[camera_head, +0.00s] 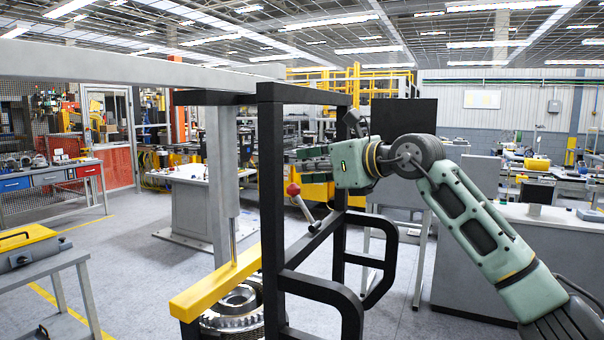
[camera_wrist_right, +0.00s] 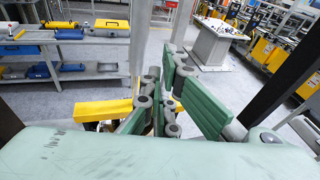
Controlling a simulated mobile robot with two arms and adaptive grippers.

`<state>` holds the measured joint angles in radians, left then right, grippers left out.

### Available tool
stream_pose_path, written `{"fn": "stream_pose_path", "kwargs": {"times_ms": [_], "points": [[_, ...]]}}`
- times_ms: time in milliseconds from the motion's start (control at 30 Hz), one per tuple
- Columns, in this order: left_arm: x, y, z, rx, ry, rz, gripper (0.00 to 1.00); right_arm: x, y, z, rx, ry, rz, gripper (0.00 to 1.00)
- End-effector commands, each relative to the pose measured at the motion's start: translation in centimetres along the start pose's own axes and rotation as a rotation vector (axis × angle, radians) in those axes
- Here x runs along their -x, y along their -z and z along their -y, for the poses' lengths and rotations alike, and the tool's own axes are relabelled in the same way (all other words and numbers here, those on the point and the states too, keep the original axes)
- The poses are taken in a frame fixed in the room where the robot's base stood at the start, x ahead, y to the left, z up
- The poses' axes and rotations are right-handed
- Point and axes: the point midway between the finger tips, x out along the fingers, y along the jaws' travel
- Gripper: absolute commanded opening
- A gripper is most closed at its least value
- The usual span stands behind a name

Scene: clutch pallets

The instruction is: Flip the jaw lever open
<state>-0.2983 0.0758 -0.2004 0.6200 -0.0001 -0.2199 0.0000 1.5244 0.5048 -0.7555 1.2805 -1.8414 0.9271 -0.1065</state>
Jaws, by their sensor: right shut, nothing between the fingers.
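The jaw lever (camera_head: 304,207) is a thin light rod with a red ball (camera_head: 293,189) at its upper end. It leans up and to the left from a pivot on the black frame (camera_head: 272,190) in the head view. My right gripper (camera_head: 304,158) comes in from the right, a little above the red ball, pointing left behind the black upright. It looks apart from the ball. It is shut and empty. In the right wrist view the gripper (camera_wrist_right: 172,75) shows its green fingers close together; I cannot make out the lever there. My left gripper is not in view.
A yellow crossbar (camera_head: 220,283) sits low on the frame above a toothed metal clutch part (camera_head: 236,316). Black handles (camera_head: 385,260) stick out at right, below my right arm. A grey table (camera_head: 45,268) with a yellow-topped case stands at left. Open floor lies between.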

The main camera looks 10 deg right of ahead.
Motion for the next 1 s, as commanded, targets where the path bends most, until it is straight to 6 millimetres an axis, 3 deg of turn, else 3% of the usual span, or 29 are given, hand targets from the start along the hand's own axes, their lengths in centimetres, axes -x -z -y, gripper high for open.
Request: {"fn": "stream_pose_path", "kwargs": {"times_ms": [200,400,633,1000], "points": [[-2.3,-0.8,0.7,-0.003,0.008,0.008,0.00,4.3,-3.3,-0.1,0.004,0.006,0.006,0.00],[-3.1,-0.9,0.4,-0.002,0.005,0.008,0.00,6.9,-5.5,-0.2,0.001,0.006,0.003,0.00],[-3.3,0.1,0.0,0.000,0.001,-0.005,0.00,8.1,-6.5,-0.3,0.000,0.006,0.002,0.00],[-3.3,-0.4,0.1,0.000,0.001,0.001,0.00,8.1,-6.5,-0.3,0.000,0.006,0.001,0.00]]}}
